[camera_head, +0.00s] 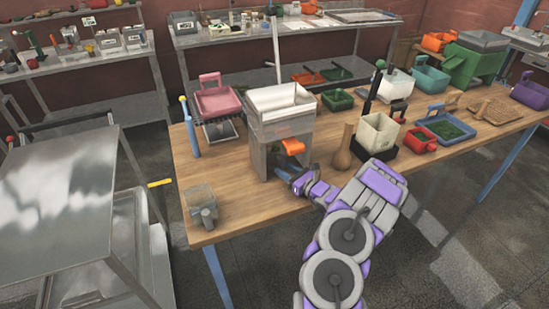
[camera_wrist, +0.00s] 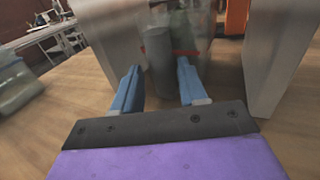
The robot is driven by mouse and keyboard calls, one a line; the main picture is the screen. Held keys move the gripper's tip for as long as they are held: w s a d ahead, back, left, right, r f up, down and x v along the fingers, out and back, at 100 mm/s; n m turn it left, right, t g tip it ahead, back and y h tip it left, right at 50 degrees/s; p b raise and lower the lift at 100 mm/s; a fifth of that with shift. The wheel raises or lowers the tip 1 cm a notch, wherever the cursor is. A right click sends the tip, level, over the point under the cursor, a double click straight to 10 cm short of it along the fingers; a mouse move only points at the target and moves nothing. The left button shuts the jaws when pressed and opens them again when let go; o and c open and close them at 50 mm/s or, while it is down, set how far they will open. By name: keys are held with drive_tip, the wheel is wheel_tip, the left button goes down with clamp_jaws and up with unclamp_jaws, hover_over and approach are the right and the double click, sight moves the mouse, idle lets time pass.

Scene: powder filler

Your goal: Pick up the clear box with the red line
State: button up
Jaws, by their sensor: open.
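In the wrist view, a clear box (camera_wrist: 196,32) with a red line low on its front stands between the grey metal side walls of the powder filler (camera_wrist: 115,40). A dark grey upright part (camera_wrist: 158,50), apparently its handle, faces me. My gripper (camera_wrist: 158,70) is open, with its two blue fingers reaching toward the box, one on each side of the grey part; I cannot tell whether they touch it. In the head view, my gripper (camera_head: 284,172) is at the front opening of the powder filler (camera_head: 258,150), under its orange part (camera_head: 293,146). The box is hidden there.
Another clear container (camera_head: 201,205) stands at the table's left front corner. A wooden pestle-like object (camera_head: 344,148) stands close right of the filler. The filler's walls leave little side room.

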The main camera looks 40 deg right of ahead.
drive_tip(key=shift+w+d, duration=0.3)
drive_tip(key=shift+w, duration=0.1)
drive_tip(key=shift+a+f, duration=0.1)
drive_tip(key=shift+a, duration=0.15)
drive_tip(key=shift+c, duration=1.3)
clamp_jaws()
drive_tip(key=shift+r, duration=0.2)
